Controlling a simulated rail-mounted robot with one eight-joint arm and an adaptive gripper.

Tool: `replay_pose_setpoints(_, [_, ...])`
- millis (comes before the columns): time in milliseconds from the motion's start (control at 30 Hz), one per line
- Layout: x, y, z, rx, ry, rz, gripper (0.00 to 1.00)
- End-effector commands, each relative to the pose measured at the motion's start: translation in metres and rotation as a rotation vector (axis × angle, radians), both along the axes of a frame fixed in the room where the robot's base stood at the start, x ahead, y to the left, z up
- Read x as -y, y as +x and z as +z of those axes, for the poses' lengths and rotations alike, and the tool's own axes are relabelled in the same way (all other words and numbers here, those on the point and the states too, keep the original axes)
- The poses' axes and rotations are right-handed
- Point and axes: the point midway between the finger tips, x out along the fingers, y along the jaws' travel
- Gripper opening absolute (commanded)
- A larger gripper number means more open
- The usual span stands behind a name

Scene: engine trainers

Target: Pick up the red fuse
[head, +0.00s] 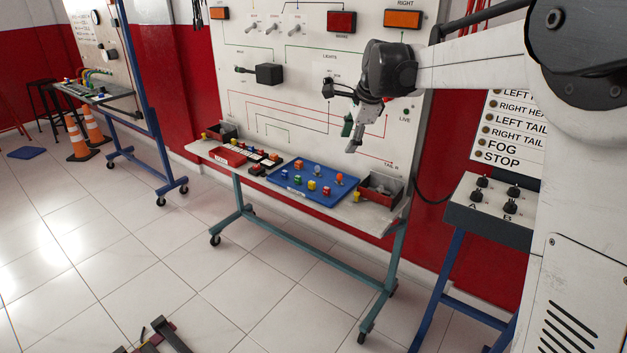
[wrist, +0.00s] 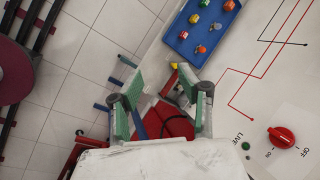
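The red fuse (head: 327,190) is a small red block standing on the blue tray (head: 275,180), near its front right corner. In the wrist view the red fuse (wrist: 183,35) shows at the edge of the blue tray (wrist: 182,49), beyond my fingertips. My gripper (head: 351,138) hangs above the right end of the bench, higher than the tray and apart from the fuse. In the wrist view its two green-padded fingers (wrist: 160,82) are spread with nothing held between them.
Yellow (head: 311,186), blue-green (head: 297,181), grey (head: 316,170) and orange (head: 340,178) pieces share the tray. A red-fronted bin (head: 378,194) stands right of it, a red bin (head: 229,157) to the left. The upright panel (head: 285,110) rises close behind the bench.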

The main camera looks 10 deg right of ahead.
Motion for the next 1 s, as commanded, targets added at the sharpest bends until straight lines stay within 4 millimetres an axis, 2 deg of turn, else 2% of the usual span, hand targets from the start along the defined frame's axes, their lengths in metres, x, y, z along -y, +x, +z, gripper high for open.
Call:
replay_pose_setpoints(33, [0.002, 0.019, -0.011, -0.018, 0.028, -0.049, 0.36])
replay_pose_setpoints(200, [0.008, 0.069, -0.044, -0.081, 0.126, -0.226, 0.36])
replay_pose_setpoints(500, [0.020, 0.143, -0.118, -0.201, 0.281, -0.534, 0.36])
replay_pose_setpoints(700, [0.025, 0.171, -0.158, -0.260, 0.350, -0.678, 0.36])
replay_pose_setpoints(1000, [0.023, 0.184, -0.187, -0.286, 0.376, -0.740, 0.36])
